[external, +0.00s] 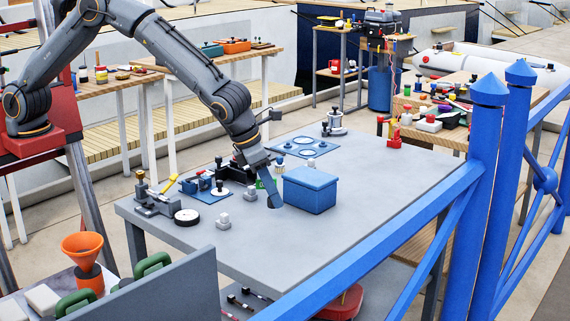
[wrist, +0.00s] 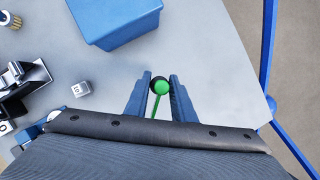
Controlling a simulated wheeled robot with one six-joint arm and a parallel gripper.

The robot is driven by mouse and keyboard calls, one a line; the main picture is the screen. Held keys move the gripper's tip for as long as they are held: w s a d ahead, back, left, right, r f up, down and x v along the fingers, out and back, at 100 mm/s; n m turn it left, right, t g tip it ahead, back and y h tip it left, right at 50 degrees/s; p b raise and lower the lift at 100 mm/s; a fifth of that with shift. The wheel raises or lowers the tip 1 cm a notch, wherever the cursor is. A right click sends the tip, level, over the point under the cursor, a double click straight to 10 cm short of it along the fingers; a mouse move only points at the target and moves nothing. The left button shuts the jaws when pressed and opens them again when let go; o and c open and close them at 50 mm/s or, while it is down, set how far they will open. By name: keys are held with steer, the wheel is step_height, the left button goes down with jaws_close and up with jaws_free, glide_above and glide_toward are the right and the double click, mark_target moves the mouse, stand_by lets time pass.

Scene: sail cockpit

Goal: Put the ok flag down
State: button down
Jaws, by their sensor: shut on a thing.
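The ok flag shows as a green and dark round knob (wrist: 160,86) on a thin green stem in the wrist view. It sits between the two blue fingers of my gripper (wrist: 161,79), which is shut on it. In the external view my gripper (external: 270,193) points down, low over the grey table (external: 395,185), just left of the blue box (external: 312,190). A bit of green (external: 259,184) shows beside the fingers there. The rest of the flag is hidden, and I cannot tell whether it touches the table.
The blue box also shows in the wrist view (wrist: 115,20), beyond the fingers. A small grey cube (wrist: 80,89) lies to the left. A dark clamp-like fixture (external: 156,200), a black-and-white disc (external: 187,217) and a blue plate (external: 305,147) are on the table.

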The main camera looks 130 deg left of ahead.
steer(key=shift+f+p, duration=0.5)
steer(key=shift+f, duration=1.75)
steer(key=shift+f, duration=0.1)
steer(key=c, duration=1.5)
jaws_free()
